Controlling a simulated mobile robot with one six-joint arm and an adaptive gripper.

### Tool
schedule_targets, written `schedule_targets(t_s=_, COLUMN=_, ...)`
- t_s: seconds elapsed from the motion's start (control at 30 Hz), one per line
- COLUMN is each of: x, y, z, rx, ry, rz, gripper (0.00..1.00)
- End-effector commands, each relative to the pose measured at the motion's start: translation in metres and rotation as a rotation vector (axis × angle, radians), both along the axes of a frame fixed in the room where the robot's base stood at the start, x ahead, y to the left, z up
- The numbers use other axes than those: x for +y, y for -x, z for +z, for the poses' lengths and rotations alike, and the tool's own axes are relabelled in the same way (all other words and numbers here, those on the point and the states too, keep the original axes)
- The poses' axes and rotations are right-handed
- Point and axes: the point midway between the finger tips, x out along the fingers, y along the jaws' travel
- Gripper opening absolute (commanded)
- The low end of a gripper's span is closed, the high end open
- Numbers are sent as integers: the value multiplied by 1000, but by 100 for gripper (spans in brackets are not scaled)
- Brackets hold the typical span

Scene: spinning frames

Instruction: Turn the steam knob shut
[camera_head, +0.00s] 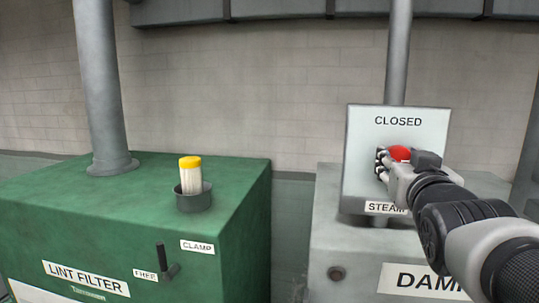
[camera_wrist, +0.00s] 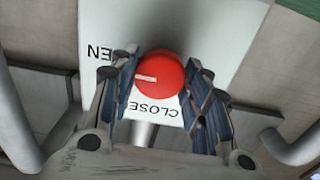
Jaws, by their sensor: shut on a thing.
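The red steam knob (camera_head: 400,153) is on a pale upright panel (camera_head: 365,140) at the right of the head view. The panel reads CLOSED at its top, with a STEAM label (camera_head: 385,208) low down. My gripper (camera_head: 390,162) is at the knob, shut on it. In the wrist view the knob (camera_wrist: 160,78) sits between the two fingers of my gripper (camera_wrist: 162,95). Its white mark points left in that view, where a partly hidden label ends in EN. The CLOSED label shows upside down below the knob.
The panel stands on a grey box marked DAMP, its label partly hidden by my arm. A green lint filter box (camera_head: 235,225) stands at the left, carrying a black lever (camera_head: 163,262) and a dark cup (camera_head: 194,202) with a yellow-topped white item (camera_head: 190,172). A gap separates the boxes.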

Motion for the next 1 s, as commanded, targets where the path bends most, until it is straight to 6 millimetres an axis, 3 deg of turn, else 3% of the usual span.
schedule_targets(t_s=0.37, x=0, y=0, z=-2, rx=27, ry=104, rz=0, gripper=20)
schedule_targets(t_s=1.0, x=0, y=0, z=-1, rx=188, ry=653, rz=0, gripper=19)
